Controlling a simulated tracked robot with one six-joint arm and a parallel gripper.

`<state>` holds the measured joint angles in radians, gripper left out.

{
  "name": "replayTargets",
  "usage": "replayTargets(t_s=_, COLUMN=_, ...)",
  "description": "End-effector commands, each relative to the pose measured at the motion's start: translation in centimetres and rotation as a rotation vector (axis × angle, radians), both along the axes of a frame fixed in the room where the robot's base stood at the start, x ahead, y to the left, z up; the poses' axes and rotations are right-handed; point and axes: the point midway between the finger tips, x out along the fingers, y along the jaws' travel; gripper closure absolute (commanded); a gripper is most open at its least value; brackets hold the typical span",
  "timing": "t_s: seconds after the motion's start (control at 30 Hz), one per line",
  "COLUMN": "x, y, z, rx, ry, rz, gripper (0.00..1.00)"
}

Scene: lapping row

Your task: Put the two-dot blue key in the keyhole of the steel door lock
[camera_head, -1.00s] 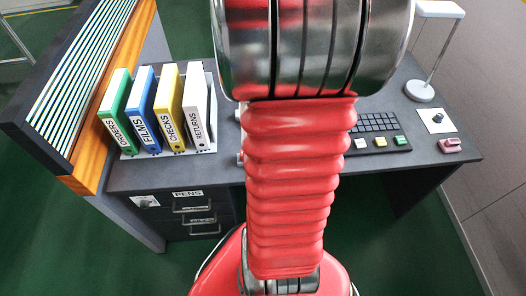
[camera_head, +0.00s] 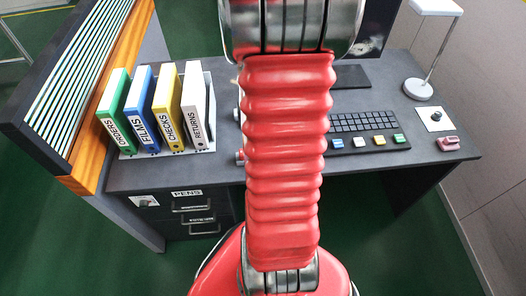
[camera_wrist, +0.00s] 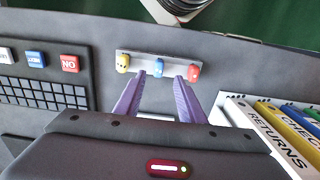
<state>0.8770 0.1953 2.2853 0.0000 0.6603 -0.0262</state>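In the wrist view, a blue key head (camera_wrist: 158,67) sits in the middle of a pale holder (camera_wrist: 142,58) on the desk. Its dots are too small to count. A yellow key head (camera_wrist: 123,62) is to its left and a red one (camera_wrist: 193,70) to its right. My gripper (camera_wrist: 159,78) is open and empty, its two purple fingers pointing toward the holder, with the blue key lined up between their tips. I cannot tell how far off it is in height. I cannot make out the steel door lock.
A binder rack (camera_head: 209,140) stands left of my arm, close beside my right finger in the wrist view. Drawers (camera_head: 195,215) are below the desk.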

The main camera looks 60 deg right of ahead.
Motion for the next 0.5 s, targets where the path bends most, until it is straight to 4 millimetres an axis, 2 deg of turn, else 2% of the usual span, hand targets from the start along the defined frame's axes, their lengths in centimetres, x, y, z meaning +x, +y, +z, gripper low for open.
replayTargets(t_s=0.5, x=-0.3, y=0.0, z=-4.9, rx=0.002, ry=0.001, rz=0.001, gripper=0.64)
